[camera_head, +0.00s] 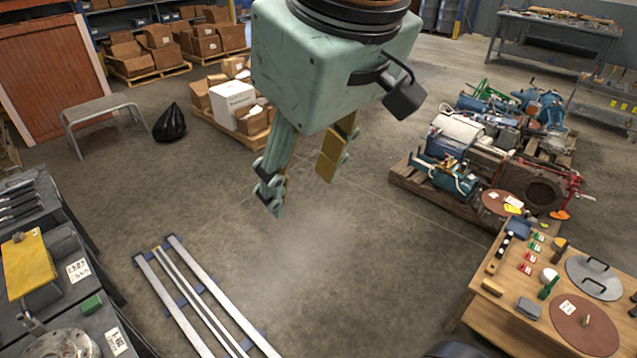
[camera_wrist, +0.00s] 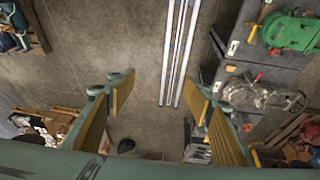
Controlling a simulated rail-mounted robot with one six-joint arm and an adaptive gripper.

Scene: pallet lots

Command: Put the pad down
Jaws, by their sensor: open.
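My gripper (camera_head: 302,192) hangs in the air above the open concrete floor, its two fingers apart with nothing between them. I cannot tell for sure which thing is the pad.
Pale metal rails (camera_head: 215,290) lie on the floor at lower left. Dark workbenches with a yellow item (camera_head: 28,265) line the left edge. Pallets hold cartons (camera_head: 232,98) behind and machinery (camera_head: 455,150) to the right. A black bag (camera_head: 170,122) stands at upper left. Mid-floor is clear.

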